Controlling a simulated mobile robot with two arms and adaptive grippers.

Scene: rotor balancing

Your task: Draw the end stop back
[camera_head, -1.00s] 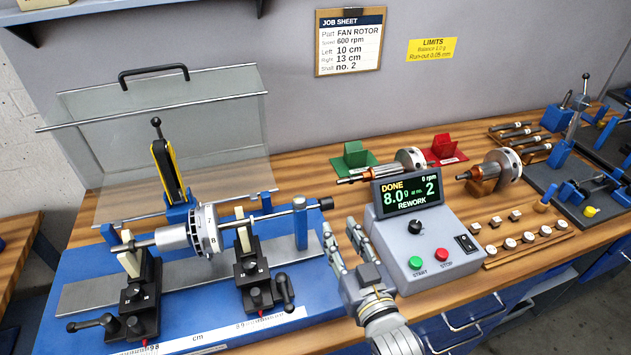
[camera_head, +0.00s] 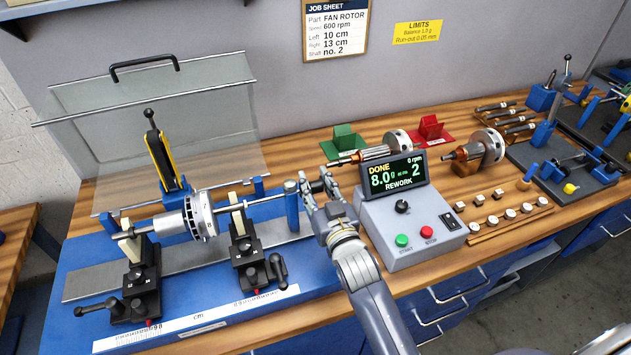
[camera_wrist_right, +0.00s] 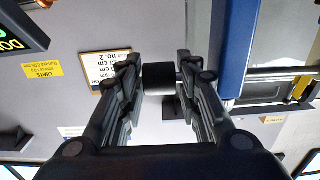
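The end stop is a rod through the blue post (camera_head: 292,208) at the right end of the balancing machine. Its black knob (camera_wrist_right: 160,76) shows in the right wrist view, between the fingertips of my right gripper (camera_wrist_right: 160,82). My left gripper is not in view.
The control box (camera_head: 412,222), showing DONE, 8.0 g and REWORK, stands close to the right of my right arm. The clear guard (camera_head: 160,135) stands raised behind the rotor. Shafted parts (camera_head: 478,150) lie behind the box.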

